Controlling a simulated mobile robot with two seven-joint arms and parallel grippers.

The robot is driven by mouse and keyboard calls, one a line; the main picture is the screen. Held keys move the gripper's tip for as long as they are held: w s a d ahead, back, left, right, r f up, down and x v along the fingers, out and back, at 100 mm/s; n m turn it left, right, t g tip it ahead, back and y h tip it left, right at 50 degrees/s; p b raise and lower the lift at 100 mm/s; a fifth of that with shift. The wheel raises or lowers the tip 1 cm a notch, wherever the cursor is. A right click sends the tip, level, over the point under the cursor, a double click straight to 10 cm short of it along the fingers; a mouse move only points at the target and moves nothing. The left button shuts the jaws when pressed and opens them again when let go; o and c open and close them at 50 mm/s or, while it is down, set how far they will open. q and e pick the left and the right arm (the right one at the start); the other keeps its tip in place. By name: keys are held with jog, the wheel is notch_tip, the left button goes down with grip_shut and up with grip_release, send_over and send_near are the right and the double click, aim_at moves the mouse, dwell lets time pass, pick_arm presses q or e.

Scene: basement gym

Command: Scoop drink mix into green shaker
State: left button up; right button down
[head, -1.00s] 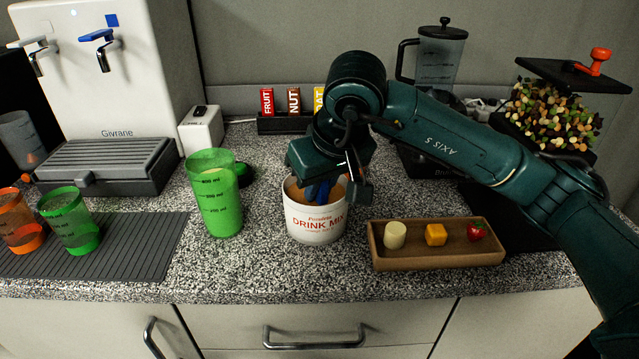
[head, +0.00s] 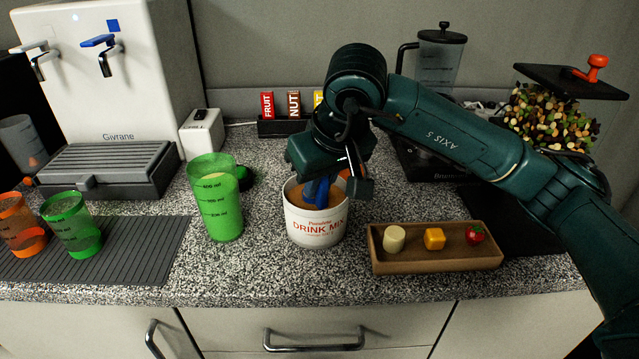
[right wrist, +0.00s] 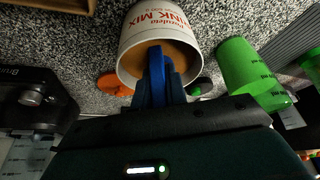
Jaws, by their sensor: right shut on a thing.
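The white drink mix tub (head: 316,228) stands open on the counter with orange-brown powder inside. My right gripper (head: 335,178) is above the tub, shut on a blue scoop (head: 318,193) that reaches down into it. The right wrist view shows the blue scoop (right wrist: 157,78) in the mouth of the tub (right wrist: 150,28); its bowl is hidden, so its load cannot be told. The green shaker (head: 220,214) stands upright and open just left of the tub, apart from it; it also shows in the right wrist view (right wrist: 245,72). My left gripper is not in view.
A smaller green cup (head: 72,226) and an orange cup (head: 22,228) stand on a ribbed mat (head: 130,255) at left. A wooden tray (head: 436,260) with small items lies right of the tub. A water dispenser (head: 118,80) and snack bars (head: 293,104) are behind.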

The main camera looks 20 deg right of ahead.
jog(key=shift+r+p, duration=1.9)
jog(key=shift+r, duration=1.85)
